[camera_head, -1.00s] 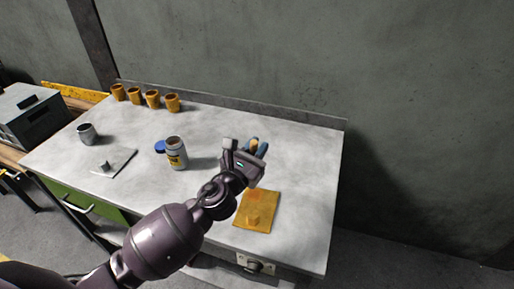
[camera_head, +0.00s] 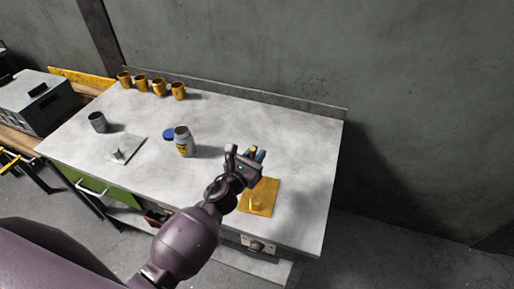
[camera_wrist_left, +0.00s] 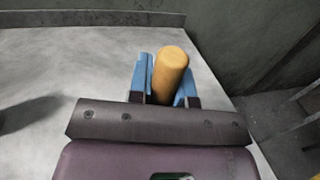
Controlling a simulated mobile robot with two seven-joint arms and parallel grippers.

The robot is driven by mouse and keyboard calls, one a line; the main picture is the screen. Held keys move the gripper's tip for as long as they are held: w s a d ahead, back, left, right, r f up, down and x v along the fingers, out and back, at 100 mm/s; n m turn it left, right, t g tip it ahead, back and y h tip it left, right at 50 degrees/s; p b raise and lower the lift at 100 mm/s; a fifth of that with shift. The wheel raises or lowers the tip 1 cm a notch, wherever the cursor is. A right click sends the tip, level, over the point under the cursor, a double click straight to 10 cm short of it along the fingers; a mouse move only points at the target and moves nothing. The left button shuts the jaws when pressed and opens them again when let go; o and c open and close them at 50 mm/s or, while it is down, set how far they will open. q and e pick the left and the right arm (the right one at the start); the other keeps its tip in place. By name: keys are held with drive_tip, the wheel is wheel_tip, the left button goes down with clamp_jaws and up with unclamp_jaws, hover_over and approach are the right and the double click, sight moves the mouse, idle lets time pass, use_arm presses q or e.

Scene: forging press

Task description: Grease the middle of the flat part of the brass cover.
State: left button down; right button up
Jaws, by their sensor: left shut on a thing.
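The brass cover (camera_head: 266,187) is a flat yellow plate with a small knob (camera_head: 256,203) near its front edge. It lies at the front right of the workbench. My left gripper (camera_head: 257,155), with blue fingers, is above the bench just behind the cover, partly hiding its far left part. In the left wrist view the gripper is shut on a tan round handle (camera_wrist_left: 171,72), which leans slightly. The tool's working end is hidden. A grey jar (camera_head: 184,146) with a yellow label stands open to the left of the gripper, with a blue lid (camera_head: 169,134) beside it. My right gripper is out of view.
A pale square plate with a knob (camera_head: 117,154) and a grey cup (camera_head: 97,122) are on the left of the workbench (camera_head: 225,108). Several orange cups (camera_head: 141,83) line the back edge. A wall stands behind. The bench's right end is clear.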

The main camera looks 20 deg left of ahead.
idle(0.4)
use_arm(q)
drive_tip(key=shift+f, duration=0.15)
drive_tip(key=shift+f+b, duration=1.2)
drive_tip(key=shift+b, duration=0.05)
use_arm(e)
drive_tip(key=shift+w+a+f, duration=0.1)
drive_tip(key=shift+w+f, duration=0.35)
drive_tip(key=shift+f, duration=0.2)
use_arm(q)
drive_tip(key=shift+f+b, duration=0.4)
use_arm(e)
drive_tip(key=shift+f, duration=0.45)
use_arm(q)
drive_tip(key=shift+s, duration=0.15)
drive_tip(key=shift+s+r, duration=0.1)
drive_tip(key=shift+s, duration=0.25)
drive_tip(key=shift+w, duration=0.15)
